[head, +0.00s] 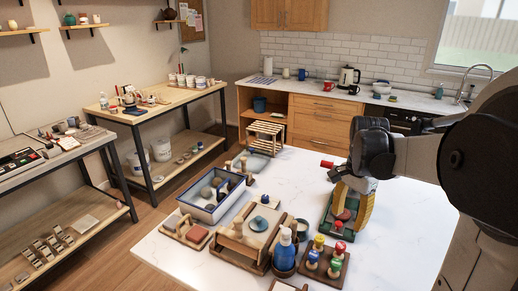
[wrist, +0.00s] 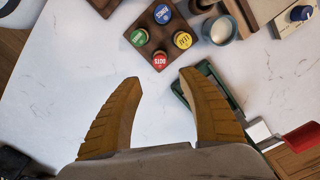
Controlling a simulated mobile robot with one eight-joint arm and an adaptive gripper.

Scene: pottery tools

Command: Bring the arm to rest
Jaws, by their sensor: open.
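My gripper (head: 362,212) hangs above the right part of the white table (head: 410,215). Its two yellow fingers (wrist: 158,78) are spread apart in the wrist view, with only bare white tabletop between them. A green tray (head: 327,228) lies below and beside the gripper. It also shows in the wrist view (wrist: 206,68), partly hidden by the right finger. My arm comes in from the right edge of the head view and hides what is behind it.
A wooden block with several coloured round tops (head: 322,262) stands near the green tray, beside a blue bottle (head: 285,250). A blue-rimmed bin (head: 208,212) and wooden boxes fill the table's left side. A red-ended thing (wrist: 300,138) is close to the right finger. The table's right side is clear.

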